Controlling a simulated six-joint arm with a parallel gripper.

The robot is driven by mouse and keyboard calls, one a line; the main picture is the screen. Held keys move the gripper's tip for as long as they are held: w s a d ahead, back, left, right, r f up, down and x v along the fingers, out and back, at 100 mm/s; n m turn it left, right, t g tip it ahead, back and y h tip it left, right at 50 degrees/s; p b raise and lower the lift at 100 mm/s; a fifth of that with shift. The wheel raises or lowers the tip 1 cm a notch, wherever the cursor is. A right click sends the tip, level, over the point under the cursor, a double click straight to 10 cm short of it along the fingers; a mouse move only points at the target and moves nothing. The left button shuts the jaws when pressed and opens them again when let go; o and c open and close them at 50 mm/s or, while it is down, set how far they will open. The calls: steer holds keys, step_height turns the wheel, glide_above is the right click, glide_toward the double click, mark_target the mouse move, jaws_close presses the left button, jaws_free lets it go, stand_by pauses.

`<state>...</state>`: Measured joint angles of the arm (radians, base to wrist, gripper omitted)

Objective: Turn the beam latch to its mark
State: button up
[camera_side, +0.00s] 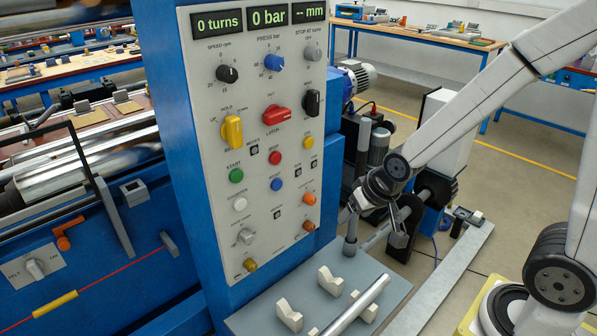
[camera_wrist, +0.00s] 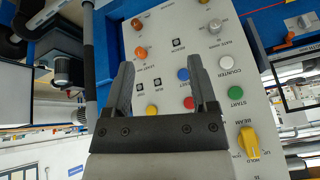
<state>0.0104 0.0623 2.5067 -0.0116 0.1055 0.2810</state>
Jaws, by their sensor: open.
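The control panel has a red turn knob (camera_side: 276,115) with the word LATCH under it and what looks like OUT above it. Its handle lies nearly level, tilted up at the right. To its left is a yellow turn knob (camera_side: 232,132), standing upright, with HOLD above it; in the wrist view this yellow knob (camera_wrist: 248,143) is at lower right, beside the word BEAM. The red knob does not show in the wrist view. My gripper (camera_side: 352,207) is right of the panel, apart from it. In the wrist view its two fingers (camera_wrist: 161,66) are spread, with nothing between them.
Push buttons, including green (camera_side: 236,175) and blue (camera_side: 276,184), sit below the knobs. A black knob (camera_side: 311,102) is at the panel's right. A grey plate (camera_side: 262,318) with cream blocks and a metal rod lies below. An upright grey post (camera_side: 350,235) stands by my gripper.

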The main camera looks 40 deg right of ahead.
steer(key=w+r+m+t, duration=0.5)
steer(key=w+m+t, duration=0.15)
steer(key=w, duration=0.35)
steer(key=m+t, duration=0.6)
steer(key=m, duration=0.2)
glide_toward(281, 118)
steer(key=w, duration=0.3)
steer(key=shift+s, duration=0.2)
steer(key=shift+w, duration=0.1)
steer(key=shift+w, duration=3.75)
jaws_close()
